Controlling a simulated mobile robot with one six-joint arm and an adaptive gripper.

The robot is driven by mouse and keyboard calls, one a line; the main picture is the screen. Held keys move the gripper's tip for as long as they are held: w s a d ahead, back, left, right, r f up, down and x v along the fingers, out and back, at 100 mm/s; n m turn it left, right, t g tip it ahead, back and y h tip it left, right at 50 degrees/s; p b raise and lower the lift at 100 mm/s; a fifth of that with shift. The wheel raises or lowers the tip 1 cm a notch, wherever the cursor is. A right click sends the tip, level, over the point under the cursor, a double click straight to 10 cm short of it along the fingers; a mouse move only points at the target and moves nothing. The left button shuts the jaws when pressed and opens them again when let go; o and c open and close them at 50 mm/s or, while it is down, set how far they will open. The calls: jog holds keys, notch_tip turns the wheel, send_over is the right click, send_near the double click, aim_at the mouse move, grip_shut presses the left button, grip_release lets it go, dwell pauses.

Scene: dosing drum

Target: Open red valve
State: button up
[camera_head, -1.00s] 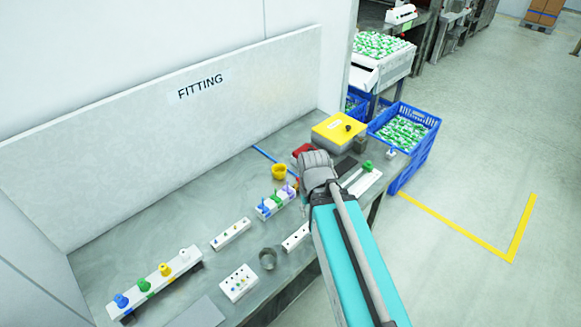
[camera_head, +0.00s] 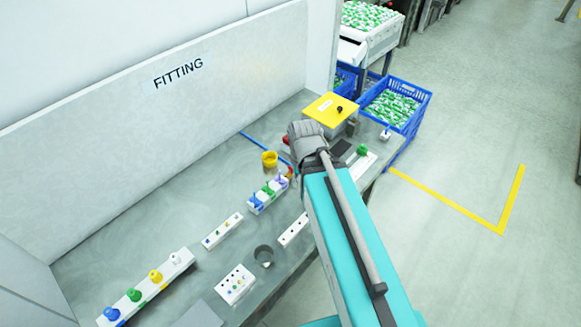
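No red valve can be clearly made out. A small red part (camera_head: 291,170) shows just left of my wrist, beside the white block with blue, green and purple pieces (camera_head: 268,195); its shape is mostly hidden. Another red patch (camera_head: 286,140) peeks out behind the wrist. A white rail (camera_head: 146,293) at the lower left carries blue, green, yellow and white valve-like knobs, none of them red. My arm reaches over the right part of the bench, and its grey end (camera_head: 308,140) covers what lies beneath. The fingers are hidden, so their opening and any contact cannot be seen.
A yellow-topped box (camera_head: 330,108) stands beyond my wrist, with a blue crate (camera_head: 398,105) to its right. A yellow cup (camera_head: 269,158), a grey cup (camera_head: 263,254) and small white blocks (camera_head: 236,284) stand on the bench. The wall panel (camera_head: 190,105) bounds the back.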

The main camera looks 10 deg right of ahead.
jog(key=w+d+r+n+p, duration=0.1)
jog(key=w+n, duration=0.6)
jog(key=w, duration=0.8)
jog(key=shift+w+r+p, duration=0.25)
jog(key=shift+r+p, duration=0.4)
jog(key=shift+d+f, duration=0.1)
notch_tip(320, 180, down, 14)
jog(key=b, duration=1.3)
jog(key=shift+r+b, duration=0.2)
jog(key=shift+b, duration=0.2)
